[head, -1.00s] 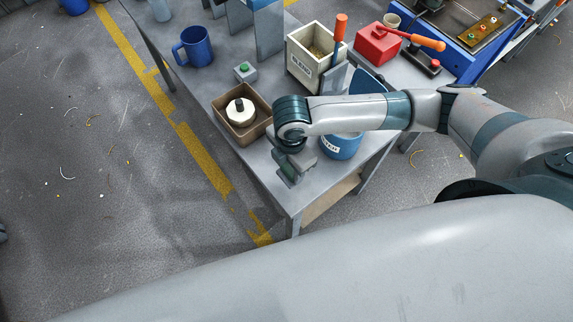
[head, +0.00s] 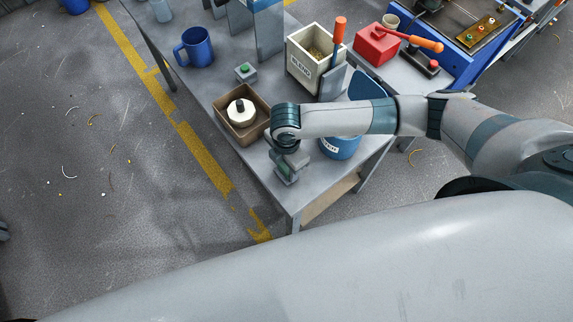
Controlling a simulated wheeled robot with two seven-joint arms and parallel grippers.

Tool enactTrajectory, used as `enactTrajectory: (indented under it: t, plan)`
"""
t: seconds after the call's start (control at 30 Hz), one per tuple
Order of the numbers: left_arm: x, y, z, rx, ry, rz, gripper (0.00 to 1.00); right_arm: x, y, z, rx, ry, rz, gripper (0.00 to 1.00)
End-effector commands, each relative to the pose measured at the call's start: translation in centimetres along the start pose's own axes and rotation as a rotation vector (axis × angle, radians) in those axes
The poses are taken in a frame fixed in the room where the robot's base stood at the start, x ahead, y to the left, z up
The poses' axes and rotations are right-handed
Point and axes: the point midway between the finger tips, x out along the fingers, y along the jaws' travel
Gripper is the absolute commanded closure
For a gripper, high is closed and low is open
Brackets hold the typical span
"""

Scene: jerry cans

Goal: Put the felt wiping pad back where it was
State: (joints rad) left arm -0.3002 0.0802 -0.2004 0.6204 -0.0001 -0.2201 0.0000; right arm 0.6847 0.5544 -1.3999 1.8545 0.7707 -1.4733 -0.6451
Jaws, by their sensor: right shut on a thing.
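My right gripper (head: 287,172) points down over the near end of the grey workbench (head: 221,88), close to its front corner. It is shut on a small grey-green thing, which I take to be the felt wiping pad; the wrist and fingers hide most of it. I cannot tell whether it touches the bench top. A brown open box (head: 262,128) stands just left of the gripper, with a white round thing with a black knob (head: 241,113) inside. My left gripper is not in view.
A blue labelled tub (head: 340,148) stands right of the gripper, partly behind my arm. Farther back are a cream bin (head: 306,66), a green-button box (head: 245,72), a blue mug (head: 195,46) and a red box (head: 376,45). The bench edge is close in front.

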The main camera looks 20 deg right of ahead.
Motion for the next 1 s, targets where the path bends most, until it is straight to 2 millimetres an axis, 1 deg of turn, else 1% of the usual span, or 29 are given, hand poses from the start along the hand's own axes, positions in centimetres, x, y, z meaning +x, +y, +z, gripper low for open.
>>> enactTrajectory:
  t: [0.1, 0.47, 0.5, 0.53, 0.57, 0.87, 1.0]
  plan:
    - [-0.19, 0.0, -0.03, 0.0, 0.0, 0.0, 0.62, 0.49, -0.01, -0.04, 0.0, 0.001, 0.001, 0.75]
    - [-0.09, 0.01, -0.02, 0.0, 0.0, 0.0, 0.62, 0.81, 0.01, 0.0, 0.0, 0.0, 0.001, 0.75]
    - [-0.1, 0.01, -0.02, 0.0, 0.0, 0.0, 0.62, 0.75, 0.02, 0.01, 0.0, 0.0, 0.001, 0.47]
    - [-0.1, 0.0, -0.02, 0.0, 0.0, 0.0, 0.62, 0.75, 0.02, 0.01, 0.0, 0.0, 0.001, 0.4]
    - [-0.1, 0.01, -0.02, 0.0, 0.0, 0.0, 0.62, 0.74, 0.02, 0.01, 0.0, 0.0, 0.001, 0.38]
    - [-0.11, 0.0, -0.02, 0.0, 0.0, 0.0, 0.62, 0.67, 0.03, 0.01, 0.0, 0.0, 0.002, 0.38]
    - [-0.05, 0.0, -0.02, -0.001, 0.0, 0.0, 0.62, 0.21, 0.06, -0.01, -0.001, 0.001, 0.002, 0.38]
